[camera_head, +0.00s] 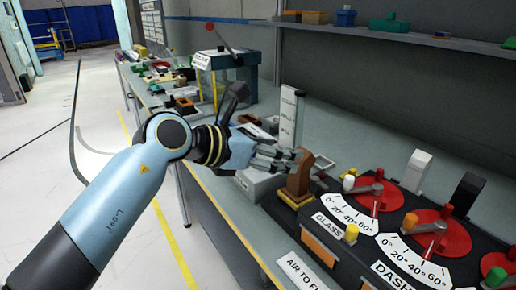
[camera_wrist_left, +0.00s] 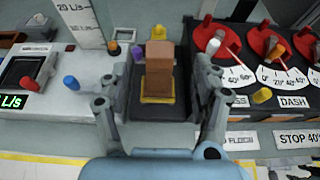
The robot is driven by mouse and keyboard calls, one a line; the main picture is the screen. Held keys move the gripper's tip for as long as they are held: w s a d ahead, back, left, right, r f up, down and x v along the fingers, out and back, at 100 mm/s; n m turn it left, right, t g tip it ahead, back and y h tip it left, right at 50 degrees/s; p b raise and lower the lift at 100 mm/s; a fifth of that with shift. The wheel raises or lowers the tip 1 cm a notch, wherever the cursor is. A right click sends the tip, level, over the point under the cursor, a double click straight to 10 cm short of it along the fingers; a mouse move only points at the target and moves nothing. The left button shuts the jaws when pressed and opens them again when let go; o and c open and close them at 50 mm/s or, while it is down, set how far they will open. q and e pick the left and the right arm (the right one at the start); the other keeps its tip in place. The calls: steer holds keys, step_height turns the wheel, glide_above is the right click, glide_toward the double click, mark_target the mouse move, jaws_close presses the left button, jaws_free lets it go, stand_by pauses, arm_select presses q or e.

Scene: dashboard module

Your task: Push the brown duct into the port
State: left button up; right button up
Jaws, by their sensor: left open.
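The brown duct (camera_head: 299,174) stands upright at the left end of the dark dial panel, with a yellow rim (camera_head: 294,198) at its foot. In the left wrist view the duct (camera_wrist_left: 160,67) is in the middle, above the yellow-edged port (camera_wrist_left: 158,98). How deep the duct sits in the port I cannot tell. My left gripper (camera_head: 288,158) is open, its fingers reaching toward the duct. In the left wrist view my left gripper (camera_wrist_left: 164,75) has one finger on each side of the duct, with gaps visible. My right gripper is not in view.
The dial panel (camera_wrist_left: 252,104) with red dials, coloured knobs and levers lies to the right of the duct. A white meter box (camera_wrist_left: 38,80) with a tall scale plate (camera_wrist_left: 80,22) stands to the left. Bins line the back shelf (camera_head: 400,36).

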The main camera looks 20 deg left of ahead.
arm_select(q)
steer(key=v, duration=0.6)
stand_by(0.4)
